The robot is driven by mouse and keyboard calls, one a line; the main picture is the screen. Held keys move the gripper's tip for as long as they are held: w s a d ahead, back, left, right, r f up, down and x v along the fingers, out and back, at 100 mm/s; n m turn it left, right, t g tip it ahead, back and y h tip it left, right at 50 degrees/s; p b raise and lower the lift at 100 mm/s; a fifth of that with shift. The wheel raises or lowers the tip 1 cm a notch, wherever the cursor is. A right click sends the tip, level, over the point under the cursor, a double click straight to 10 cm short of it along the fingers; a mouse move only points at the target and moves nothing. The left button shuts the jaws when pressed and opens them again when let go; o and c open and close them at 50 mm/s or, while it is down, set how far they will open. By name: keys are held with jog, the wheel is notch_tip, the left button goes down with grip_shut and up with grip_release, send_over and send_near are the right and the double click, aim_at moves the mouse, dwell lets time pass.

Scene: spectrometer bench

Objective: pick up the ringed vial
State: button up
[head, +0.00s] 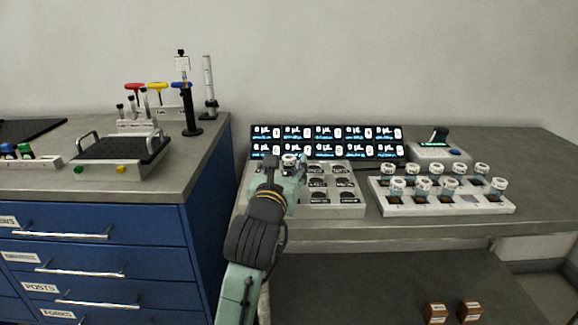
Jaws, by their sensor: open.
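Several vials with white caps (448,184) stand upright in two rows in a white rack (490,208) on the right part of the bench. No ring around any of them can be made out at this size. My gripper (294,163) is open over the back left of a grey block with labelled round wells (335,209), left of the rack. A small white-topped thing (289,158) shows at my fingertips; it looks like a vial cap, but I cannot tell whether it is between the fingers. My arm hides the block's left side.
A row of lit displays (325,141) stands behind the block. A blue drawer cabinet (100,250) with a tray (122,152) and posts (191,110) on top is at left. The bench's far right is clear.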

aim_at(288, 162)
jog(key=w, duration=0.1)
jog(key=w+p, duration=0.1)
jog(key=w, duration=0.1)
jog(key=shift+w+d, duration=0.2)
jog(key=shift+d, duration=0.2)
grip_shut()
